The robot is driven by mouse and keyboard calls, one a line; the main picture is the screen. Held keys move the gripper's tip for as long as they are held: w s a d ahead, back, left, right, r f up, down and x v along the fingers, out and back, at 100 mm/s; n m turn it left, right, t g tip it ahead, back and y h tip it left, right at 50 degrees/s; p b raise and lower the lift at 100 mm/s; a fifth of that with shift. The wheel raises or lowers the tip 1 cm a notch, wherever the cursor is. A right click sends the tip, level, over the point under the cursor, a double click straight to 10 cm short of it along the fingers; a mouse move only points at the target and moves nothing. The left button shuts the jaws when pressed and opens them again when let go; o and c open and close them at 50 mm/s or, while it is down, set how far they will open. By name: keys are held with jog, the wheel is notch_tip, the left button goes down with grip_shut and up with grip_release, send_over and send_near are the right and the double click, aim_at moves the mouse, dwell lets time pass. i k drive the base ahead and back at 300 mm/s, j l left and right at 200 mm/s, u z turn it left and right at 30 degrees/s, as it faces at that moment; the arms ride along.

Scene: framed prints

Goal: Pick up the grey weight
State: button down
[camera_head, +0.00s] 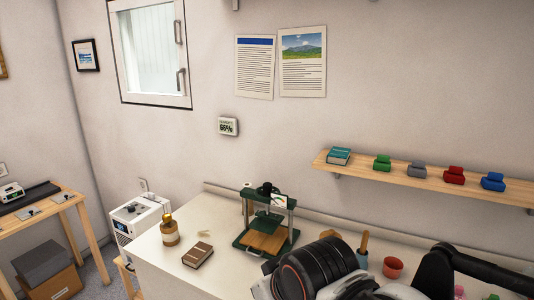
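A small grey object (417,169), which looks like the grey weight, sits on the wooden wall shelf (400,178) between a green one and a red one of similar shape. Nothing touches it from above. My black arm (315,268) fills the lower right foreground, well below and in front of the shelf. No gripper fingers can be made out, and my arm hides part of the white counter.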

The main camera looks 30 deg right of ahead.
aim_at(417, 169)
jog(key=z, duration=1.75)
jog(key=i+j, duration=0.1)
jog(key=j, duration=0.65)
jog(key=i+j, duration=0.15)
jog(key=j, duration=0.2)
jog(key=i+j, duration=0.1)
jog(key=j, duration=0.25)
